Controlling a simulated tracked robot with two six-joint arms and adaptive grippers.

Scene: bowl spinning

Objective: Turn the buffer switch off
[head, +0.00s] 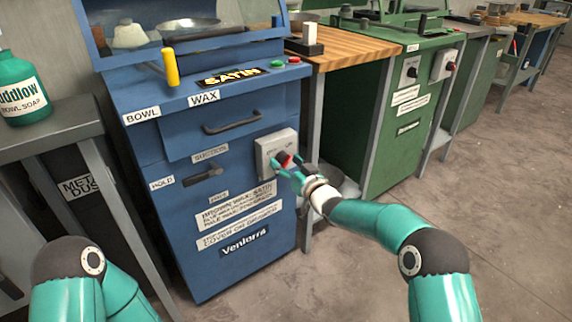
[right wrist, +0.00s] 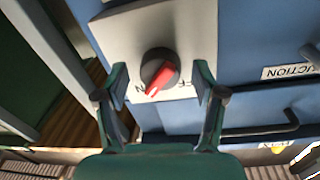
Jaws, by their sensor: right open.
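The buffer switch is a dark rotary knob with a red pointer (head: 284,159) on a pale grey box (head: 268,147) on the front of the blue cabinet. In the right wrist view the knob (right wrist: 160,72) sits between my fingers, with its red pointer slanting down-left toward lettering that looks like "ON"; part of "OFF" shows to the right. My right gripper (head: 287,172) is open at the switch, and its fingers (right wrist: 158,84) stand on either side of the knob with a gap. My left arm shows at bottom left; its gripper is out of view.
The blue cabinet (head: 240,260) has a drawer handle (head: 231,123) and a suction handle (head: 203,174) left of the switch. A yellow handle (head: 171,67) stands on top. A green cabinet (head: 385,150) is to the right. The floor (head: 500,220) at right is clear.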

